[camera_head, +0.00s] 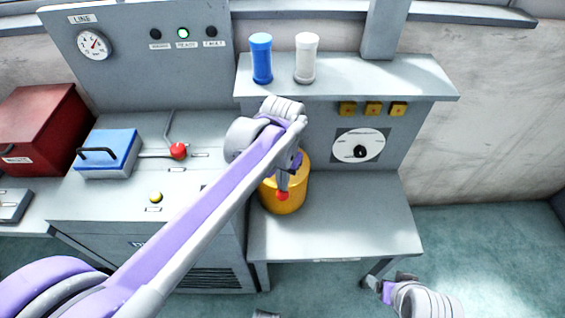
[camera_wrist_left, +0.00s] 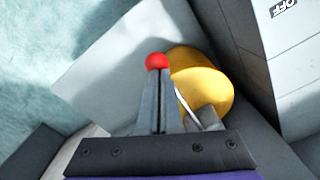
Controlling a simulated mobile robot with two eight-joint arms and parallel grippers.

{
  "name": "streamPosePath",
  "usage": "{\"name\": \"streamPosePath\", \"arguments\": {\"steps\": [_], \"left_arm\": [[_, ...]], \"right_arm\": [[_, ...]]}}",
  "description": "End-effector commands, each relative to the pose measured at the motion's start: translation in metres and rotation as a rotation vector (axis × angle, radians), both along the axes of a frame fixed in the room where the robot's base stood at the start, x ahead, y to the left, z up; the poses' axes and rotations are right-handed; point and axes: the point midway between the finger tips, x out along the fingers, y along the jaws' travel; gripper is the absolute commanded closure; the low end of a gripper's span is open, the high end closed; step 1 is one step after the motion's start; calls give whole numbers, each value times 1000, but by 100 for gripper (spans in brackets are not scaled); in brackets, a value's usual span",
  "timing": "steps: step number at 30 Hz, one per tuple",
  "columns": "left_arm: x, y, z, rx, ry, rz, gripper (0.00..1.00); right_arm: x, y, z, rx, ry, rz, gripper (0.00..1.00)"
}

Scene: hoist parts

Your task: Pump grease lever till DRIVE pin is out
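The yellow grease pot (camera_head: 297,196) stands on the grey bench in the head view, partly hidden by my left arm. Its lever ends in a red ball (camera_head: 282,196), also seen in the left wrist view (camera_wrist_left: 157,61). My left gripper (camera_wrist_left: 157,82) has its fingers close together just below the red ball and looks shut on the lever. The yellow pot (camera_wrist_left: 205,88) is beside the fingers there. My right gripper (camera_head: 388,286) is low, in front of the bench, away from the pot; its fingers are unclear. I cannot make out which part is the DRIVE pin.
Three yellow square fittings (camera_head: 372,109) sit under the shelf, above a white dial (camera_head: 360,149). Blue (camera_head: 261,60) and white (camera_head: 306,58) cylinders stand on the shelf. A second red-knobbed lever (camera_head: 178,151) and a blue lidded box (camera_head: 107,155) are left. The bench's right half is clear.

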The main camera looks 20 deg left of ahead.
Motion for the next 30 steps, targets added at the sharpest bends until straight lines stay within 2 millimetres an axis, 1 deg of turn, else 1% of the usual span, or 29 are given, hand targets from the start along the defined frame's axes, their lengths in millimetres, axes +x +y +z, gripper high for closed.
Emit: {"name": "streamPosePath", "arguments": {"steps": [24,27,30], "left_arm": [[-7,-2,73,0,0,-1,100],[-7,-2,79,0,0,-1,100],[-8,-2,80,0,0,0,100]], "right_arm": [[9,0,59,0,-20,0,16],[10,0,64,0,-23,0,16],[10,0,64,0,-23,0,16]]}}
